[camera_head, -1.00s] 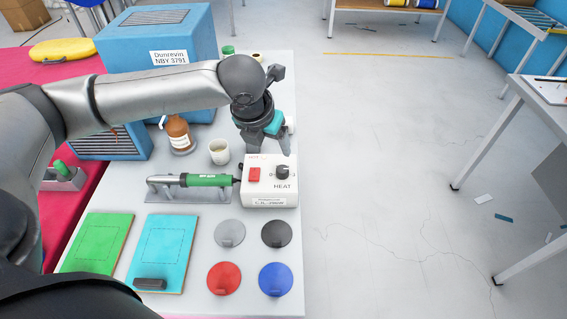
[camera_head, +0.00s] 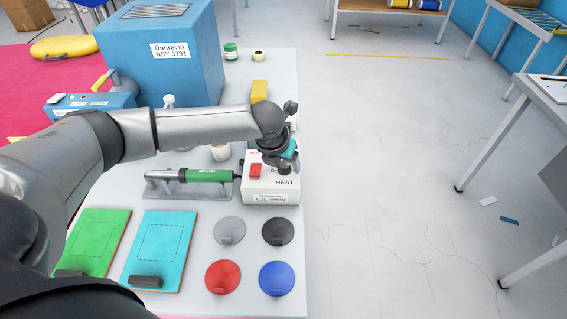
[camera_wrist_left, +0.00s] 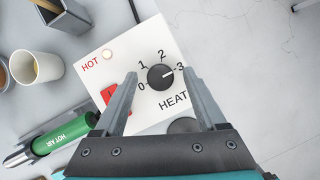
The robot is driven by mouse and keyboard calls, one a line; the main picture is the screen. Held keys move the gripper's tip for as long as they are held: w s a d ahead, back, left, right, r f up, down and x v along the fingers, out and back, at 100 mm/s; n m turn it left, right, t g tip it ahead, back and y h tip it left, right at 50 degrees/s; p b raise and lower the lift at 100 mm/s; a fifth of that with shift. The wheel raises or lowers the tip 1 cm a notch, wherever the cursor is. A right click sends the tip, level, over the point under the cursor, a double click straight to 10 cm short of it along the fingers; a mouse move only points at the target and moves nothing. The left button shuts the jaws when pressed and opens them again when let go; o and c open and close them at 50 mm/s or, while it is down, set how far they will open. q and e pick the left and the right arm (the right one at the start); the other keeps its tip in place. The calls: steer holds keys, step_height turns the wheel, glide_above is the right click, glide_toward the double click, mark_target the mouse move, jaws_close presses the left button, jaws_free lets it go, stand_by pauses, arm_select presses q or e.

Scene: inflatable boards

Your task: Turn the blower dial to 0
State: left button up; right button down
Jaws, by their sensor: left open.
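The white blower control box (camera_head: 262,197) stands at the right edge of the grey table, marked HEAT. In the left wrist view, its black dial (camera_wrist_left: 160,77) sits among the numbers 0, 1, 2 and 3, with its white mark appearing to face 3. A red switch (camera_head: 255,170) is beside the dial. The green hot-air blower (camera_head: 205,175) lies in a holder to the left. My left gripper (camera_wrist_left: 159,74) is open above the box, its fingers on either side of the dial, apart from it. In the head view my gripper hides the dial.
Coloured discs, including a red one (camera_head: 223,277) and a blue one (camera_head: 276,278), lie in front of the box. Green (camera_head: 94,240) and cyan (camera_head: 160,250) boards lie front left. A cup (camera_wrist_left: 36,68) stands near the box. Open floor lies to the right.

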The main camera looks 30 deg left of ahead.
arm_select(q)
jaws_close()
stand_by(0.7)
